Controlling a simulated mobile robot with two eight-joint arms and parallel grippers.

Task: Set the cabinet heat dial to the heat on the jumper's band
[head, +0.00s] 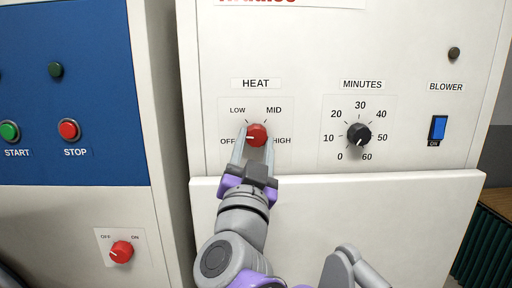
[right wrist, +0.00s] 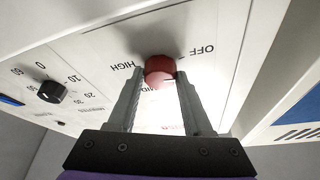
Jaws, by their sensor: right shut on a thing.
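The heat dial (head: 257,135) is a red knob on the cream cabinet front, with OFF, LOW, MID and HIGH printed around it. Its white pointer mark faces left, toward OFF. My right gripper (head: 254,143) comes up from below, one finger on each side of the knob, and is shut on it. The right wrist view shows the same red dial (right wrist: 159,70) between the fingertips (right wrist: 158,78). The jumper and its band are not in view. My left gripper is not in view.
A black minutes dial (head: 359,134) and a blue blower switch (head: 438,128) sit right of the heat dial. On the left machine are a green start button (head: 9,131), a red stop button (head: 69,130) and a red off/on knob (head: 121,251). A ledge (head: 400,182) juts below the dials.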

